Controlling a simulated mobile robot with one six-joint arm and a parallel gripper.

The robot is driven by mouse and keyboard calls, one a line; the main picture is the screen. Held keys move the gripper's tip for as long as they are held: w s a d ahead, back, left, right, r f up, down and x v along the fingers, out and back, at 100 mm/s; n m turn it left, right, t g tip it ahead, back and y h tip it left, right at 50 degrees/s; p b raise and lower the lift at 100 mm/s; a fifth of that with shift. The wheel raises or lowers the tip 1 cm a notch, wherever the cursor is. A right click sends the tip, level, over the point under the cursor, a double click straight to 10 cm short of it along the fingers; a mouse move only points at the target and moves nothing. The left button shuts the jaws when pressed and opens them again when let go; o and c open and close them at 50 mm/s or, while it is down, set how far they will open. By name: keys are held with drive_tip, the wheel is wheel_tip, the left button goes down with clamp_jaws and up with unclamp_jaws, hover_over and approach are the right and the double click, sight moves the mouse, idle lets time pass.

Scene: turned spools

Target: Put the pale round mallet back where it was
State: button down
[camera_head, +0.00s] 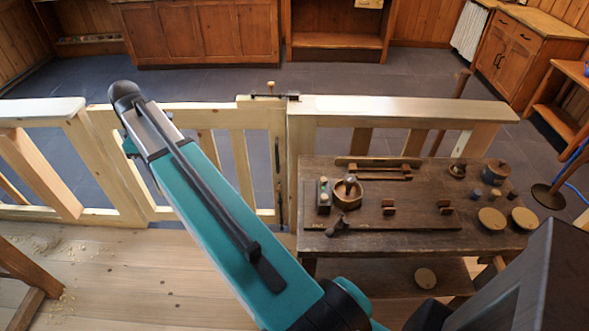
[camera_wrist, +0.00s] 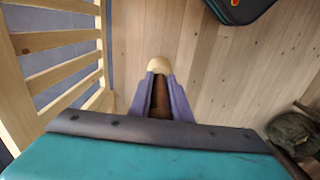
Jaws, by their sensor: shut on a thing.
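The mallet shows in the wrist view, with a pale rounded head (camera_wrist: 159,64) just past the fingertips and a brown part (camera_wrist: 160,100) between the fingers. My gripper (camera_wrist: 160,82) has two purple fingers shut on it. The mallet is over the plank floor. In the head view neither my gripper nor the mallet can be seen. The dark wooden workbench (camera_head: 410,243) stands right of my arm there. I cannot tell which spot on it the mallet came from.
On the bench are a wooden bowl (camera_head: 347,200), a small block with pale tops (camera_head: 323,198), small brown blocks and pale discs (camera_head: 491,219). A pale wooden railing (camera_head: 400,108) with a gate runs behind the bench and shows at left in the wrist view (camera_wrist: 55,40).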

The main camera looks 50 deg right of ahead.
drive_tip(key=s+d+n, duration=0.1)
drive_tip(key=s+d, duration=0.4)
drive_tip(key=d, duration=0.7)
drive_tip(key=s+d+f+n, duration=0.1)
drive_tip(key=s+d, duration=0.4)
drive_tip(key=d, duration=0.7)
drive_tip(key=s+d+n, duration=0.1)
drive_tip(key=s+d, duration=0.4)
drive_tip(key=d, duration=0.8)
drive_tip(key=s+d+n, duration=0.1)
drive_tip(key=s+d, duration=0.8)
drive_tip(key=s, duration=0.1)
drive_tip(key=shift+s+d+f+n, duration=0.15)
drive_tip(key=shift+s+f+n, duration=0.15)
drive_tip(key=shift+s+f, duration=0.1)
wheel_tip(320, 180, down, 6)
drive_tip(key=p, duration=0.1)
drive_tip(key=shift+p, duration=0.35)
drive_tip(key=shift+f, duration=0.2)
drive_tip(key=shift+f+p, duration=0.55)
drive_tip(key=shift+f, duration=1.2)
drive_tip(key=shift+f, duration=0.1)
